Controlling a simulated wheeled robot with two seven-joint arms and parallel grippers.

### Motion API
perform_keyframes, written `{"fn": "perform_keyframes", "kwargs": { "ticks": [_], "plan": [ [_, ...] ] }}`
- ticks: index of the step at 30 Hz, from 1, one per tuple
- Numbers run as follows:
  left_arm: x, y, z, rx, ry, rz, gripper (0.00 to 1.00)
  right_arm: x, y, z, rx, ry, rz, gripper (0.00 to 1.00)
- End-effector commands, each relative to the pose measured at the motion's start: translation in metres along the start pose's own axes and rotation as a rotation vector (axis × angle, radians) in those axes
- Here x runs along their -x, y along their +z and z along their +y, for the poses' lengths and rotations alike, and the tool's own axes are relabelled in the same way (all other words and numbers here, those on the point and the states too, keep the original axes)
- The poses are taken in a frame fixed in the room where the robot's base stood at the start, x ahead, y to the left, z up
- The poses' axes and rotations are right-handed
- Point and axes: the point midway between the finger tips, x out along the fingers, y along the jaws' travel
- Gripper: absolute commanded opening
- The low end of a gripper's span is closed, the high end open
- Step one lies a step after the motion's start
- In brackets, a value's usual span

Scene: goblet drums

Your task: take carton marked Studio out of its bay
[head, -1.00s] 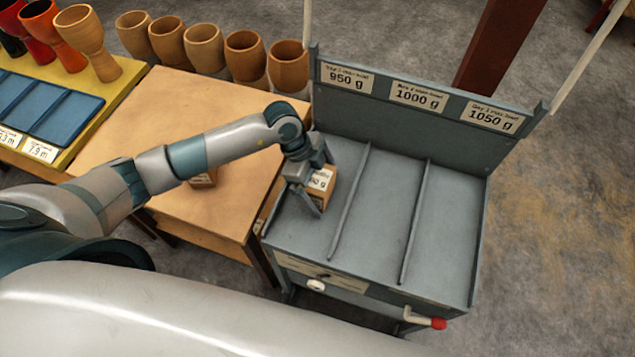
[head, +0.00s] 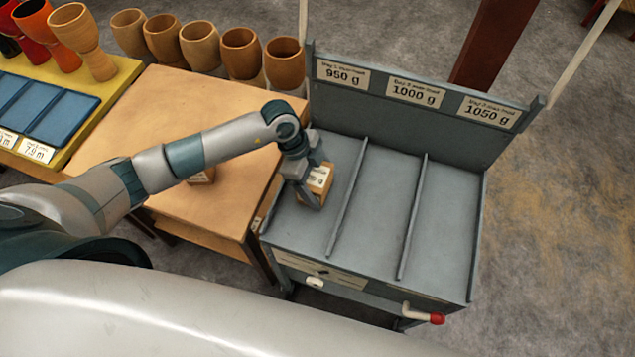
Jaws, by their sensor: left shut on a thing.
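A small brown carton (head: 321,181) with a white label is at the left bay of the grey cart (head: 386,210), the bay under the 950 g sign. Its label is only partly visible, and I cannot read a name on it. My left gripper (head: 312,190) is shut on this carton, with its fingers pointing down around it. I cannot tell whether the carton touches the bay floor. My right gripper is not in view.
The middle and right bays, under the 1000 g and 1050 g signs, are empty. Thin dividers (head: 348,200) separate the bays. A wooden table (head: 140,120) stands to the left, with another small box (head: 203,176) partly behind my arm. Goblet drums (head: 203,45) stand behind it.

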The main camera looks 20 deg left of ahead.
Motion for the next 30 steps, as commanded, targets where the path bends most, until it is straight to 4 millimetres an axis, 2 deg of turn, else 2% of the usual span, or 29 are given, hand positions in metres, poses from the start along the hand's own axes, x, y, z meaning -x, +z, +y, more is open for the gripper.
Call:
{"fn": "perform_keyframes", "kwargs": {
  "ticks": [8,14,24,30],
  "plan": [
    [0.013,-0.006,-0.002,-0.002,-0.004,0.001,0.39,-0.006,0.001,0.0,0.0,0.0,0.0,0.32],
    [0.038,-0.018,0.0,-0.006,-0.005,0.003,0.39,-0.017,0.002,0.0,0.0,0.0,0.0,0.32],
    [0.055,-0.073,0.049,-0.006,-0.002,0.005,0.39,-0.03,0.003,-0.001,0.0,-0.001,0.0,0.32],
    [0.065,-0.099,0.072,-0.005,-0.003,0.004,0.39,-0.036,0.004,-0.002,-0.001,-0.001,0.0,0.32]
  ]
}}
